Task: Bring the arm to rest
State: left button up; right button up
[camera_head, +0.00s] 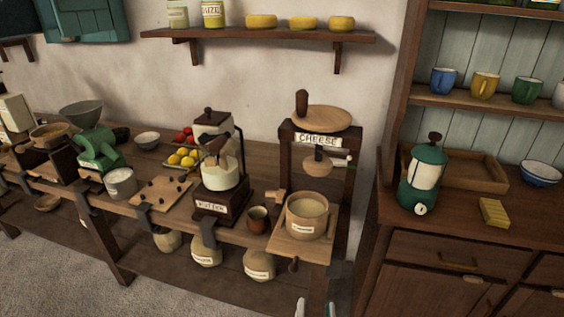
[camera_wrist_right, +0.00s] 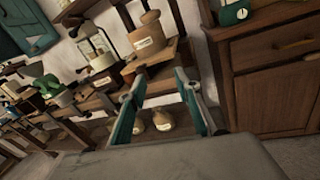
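My right gripper (camera_head: 316,308) shows only as two pale and teal fingertips at the bottom edge of the head view, in front of the cheese press stand. In the right wrist view the gripper (camera_wrist_right: 160,92) has its two teal fingers wide apart, with nothing between them but the background. It is apart from the bench and touches nothing that I can see. My left gripper is in neither view.
A wooden workbench (camera_head: 145,222) holds a cheese press (camera_head: 318,160), a butter churn (camera_head: 220,170) and a green grinder (camera_head: 97,150). Several jars (camera_head: 259,265) stand below. A cabinet (camera_head: 435,262) with a green canister (camera_head: 424,178) stands right. The floor (camera_head: 45,270) at front left is clear.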

notch_tip(320, 180, up, 4)
jog(key=w+n+t+y, duration=0.1)
jog(key=n+t+y, duration=0.2)
jog(key=n, duration=0.9)
notch_tip(320, 180, down, 12)
jog(key=n+g+y, duration=0.5)
jog(key=n+y, duration=0.1)
jog(key=n, duration=1.5)
jog(key=s+d+f+n+g+h, duration=0.2)
jog(key=d+f+n, duration=0.3)
jog(key=d+f, duration=0.2)
jog(key=s+d+f+n+g+h, duration=0.2)
jog(key=d+f+n+g, duration=0.1)
jog(key=d+f+n, duration=0.2)
notch_tip(320, 180, down, 4)
jog(key=shift+s+d+r+n+h, duration=0.1)
jog(key=shift+s+d+n+h, duration=0.25)
jog(key=shift+d, duration=0.6)
